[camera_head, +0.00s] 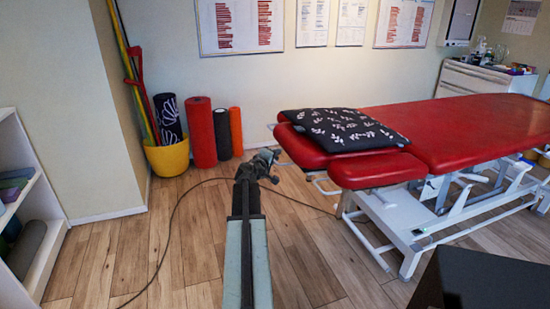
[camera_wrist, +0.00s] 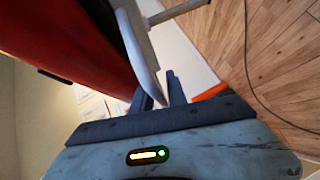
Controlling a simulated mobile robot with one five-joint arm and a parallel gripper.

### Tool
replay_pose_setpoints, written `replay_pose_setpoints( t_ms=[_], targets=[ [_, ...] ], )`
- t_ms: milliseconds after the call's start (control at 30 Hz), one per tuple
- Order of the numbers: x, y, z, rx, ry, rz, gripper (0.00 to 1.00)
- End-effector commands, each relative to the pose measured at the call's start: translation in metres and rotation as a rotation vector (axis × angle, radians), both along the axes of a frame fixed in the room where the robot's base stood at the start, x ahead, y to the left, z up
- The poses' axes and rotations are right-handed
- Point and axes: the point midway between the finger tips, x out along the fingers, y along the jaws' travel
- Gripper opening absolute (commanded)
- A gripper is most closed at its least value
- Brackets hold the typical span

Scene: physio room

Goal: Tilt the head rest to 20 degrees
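My gripper (camera_head: 266,162) is just left of this end, at about pad height. In the wrist view, my gripper's dark fingers (camera_wrist: 158,92) stand apart. A white metal bar (camera_wrist: 137,45) below the red pad (camera_wrist: 75,40) reaches down to the gap between them. I cannot tell whether it touches them. A white lever under the pad also shows in the head view (camera_head: 325,188).
The table's white lifting frame (camera_head: 408,222) stands on the wooden floor to the right. A dark cable (camera_head: 175,215) lies on the floor. Foam rollers (camera_head: 201,132) and a yellow bucket (camera_head: 167,157) stand by the wall. A white shelf (camera_head: 30,210) is at left.

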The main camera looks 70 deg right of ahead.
Motion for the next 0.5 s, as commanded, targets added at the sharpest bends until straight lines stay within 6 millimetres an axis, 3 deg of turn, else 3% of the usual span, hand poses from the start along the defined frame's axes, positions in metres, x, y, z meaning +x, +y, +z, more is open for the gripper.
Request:
replay_pose_setpoints(
  t_ms=[33,67,100,500],
  targets=[
    [0.0001,0.0003,0.0001,0.000,0.000,0.000,0.10],
    [0.0002,0.0003,0.0001,0.000,0.000,0.000,0.02],
    [0.0003,0.0003,0.0000,0.000,0.000,0.000,0.00],
    [0.0011,0.0008,0.0000,0.001,0.000,0.001,0.00]
  ],
)
